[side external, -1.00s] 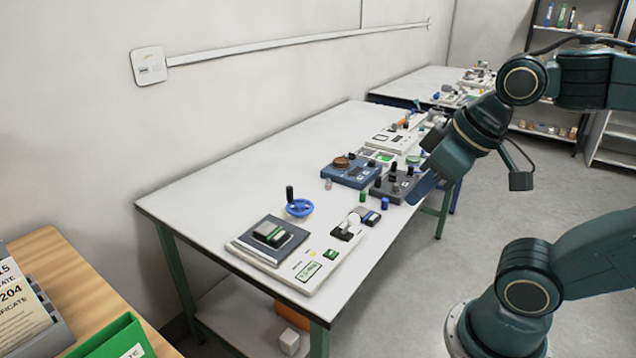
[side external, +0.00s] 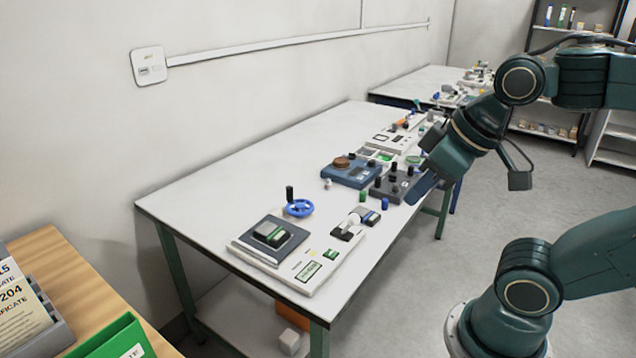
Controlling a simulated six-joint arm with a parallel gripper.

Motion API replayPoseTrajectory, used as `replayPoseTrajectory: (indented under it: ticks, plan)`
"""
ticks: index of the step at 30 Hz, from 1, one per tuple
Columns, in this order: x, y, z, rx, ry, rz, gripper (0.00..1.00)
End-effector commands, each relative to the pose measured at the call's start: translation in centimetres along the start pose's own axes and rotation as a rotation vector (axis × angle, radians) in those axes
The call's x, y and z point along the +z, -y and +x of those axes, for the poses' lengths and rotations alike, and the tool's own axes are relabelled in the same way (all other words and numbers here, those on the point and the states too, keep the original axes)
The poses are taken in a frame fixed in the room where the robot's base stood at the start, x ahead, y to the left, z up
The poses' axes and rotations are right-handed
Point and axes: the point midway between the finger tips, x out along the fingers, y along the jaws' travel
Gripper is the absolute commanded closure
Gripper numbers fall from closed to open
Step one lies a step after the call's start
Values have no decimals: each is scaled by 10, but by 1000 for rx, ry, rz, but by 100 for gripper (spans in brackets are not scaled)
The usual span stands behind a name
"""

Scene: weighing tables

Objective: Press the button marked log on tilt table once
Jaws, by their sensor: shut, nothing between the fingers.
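My gripper (side external: 419,190) is at the end of my arm, pointing down and to the left. Its tip is shut and empty, at the right edge of the long white table (side external: 235,180). It overlaps the right side of a dark grey box with several black knobs (side external: 390,188); I cannot tell whether they touch. A blue box with a brown round top (side external: 347,175) stands just left of it. The lettering on the devices is too small to read, so I cannot tell which is the tilt table or where the button marked log is.
A white scale with a dark plate (side external: 300,278) lies at the table's near end. A blue handwheel (side external: 299,208) and small coloured cylinders stand behind it. More devices crowd the far right edge. The table's left side is clear. A second table (side external: 425,82) stands beyond.

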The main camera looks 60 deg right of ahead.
Motion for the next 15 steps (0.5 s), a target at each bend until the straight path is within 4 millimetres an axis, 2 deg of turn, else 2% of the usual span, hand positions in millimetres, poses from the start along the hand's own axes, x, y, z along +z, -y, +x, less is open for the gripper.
replayPoseTrajectory:
  ticks: [8, 15]
  plan:
    - [-13, 0, 12, -11, 21, -109, 100]
    - [-34, -3, 35, -48, 46, -296, 100]
